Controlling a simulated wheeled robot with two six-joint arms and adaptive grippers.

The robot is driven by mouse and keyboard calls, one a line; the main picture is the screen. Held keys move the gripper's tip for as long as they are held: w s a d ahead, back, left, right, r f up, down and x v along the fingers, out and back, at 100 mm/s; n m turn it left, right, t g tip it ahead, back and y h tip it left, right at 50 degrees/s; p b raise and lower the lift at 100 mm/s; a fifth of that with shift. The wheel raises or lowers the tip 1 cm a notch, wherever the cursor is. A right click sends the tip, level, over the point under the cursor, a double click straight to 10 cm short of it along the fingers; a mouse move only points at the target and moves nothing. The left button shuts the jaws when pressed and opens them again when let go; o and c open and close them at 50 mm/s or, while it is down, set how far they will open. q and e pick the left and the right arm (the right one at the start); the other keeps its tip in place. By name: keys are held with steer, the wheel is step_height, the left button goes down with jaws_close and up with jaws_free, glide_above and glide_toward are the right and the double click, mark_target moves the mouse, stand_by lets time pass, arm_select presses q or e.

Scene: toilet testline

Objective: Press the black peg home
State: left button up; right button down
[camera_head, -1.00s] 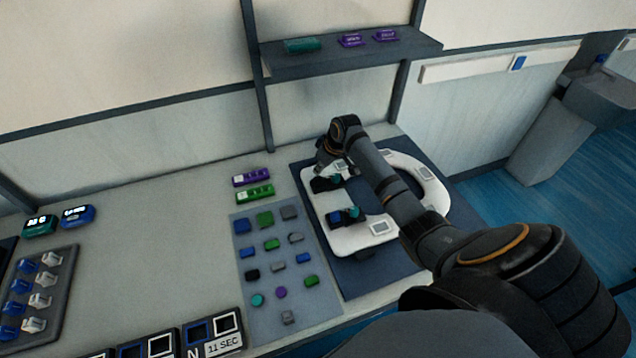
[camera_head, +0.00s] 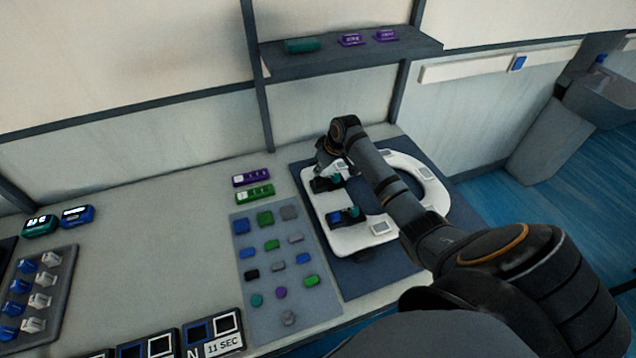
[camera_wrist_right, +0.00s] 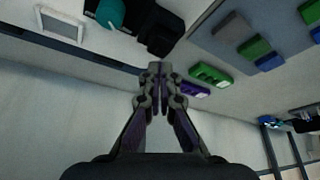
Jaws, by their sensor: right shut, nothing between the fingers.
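A white seat-shaped plate (camera_head: 405,162) lies on a dark blue mat at the right of the bench. A black block (camera_head: 325,184) is at its left edge, just under my right gripper (camera_head: 338,171). In the right wrist view the black block (camera_wrist_right: 160,32) is just beyond the fingertips, beside a teal round part (camera_wrist_right: 111,12). My right gripper (camera_wrist_right: 154,72) is shut and empty, its tips very close to the block. I cannot tell whether they touch, nor how deep the block sits. My left gripper is not in view.
A grey-blue mat (camera_head: 288,238) with several coloured pieces lies left of the plate. Purple (camera_head: 252,177) and green (camera_head: 255,194) labelled blocks stand behind it. A shelf (camera_head: 350,58) overhangs the back. The bench's left middle is clear.

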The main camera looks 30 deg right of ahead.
mark_target(320, 178)
steer(key=shift+f+b, duration=0.4)
steer(key=shift+f, duration=0.65)
stand_by(0.6)
step_height(320, 178, up, 8)
steer(key=p, duration=0.8)
stand_by(0.4)
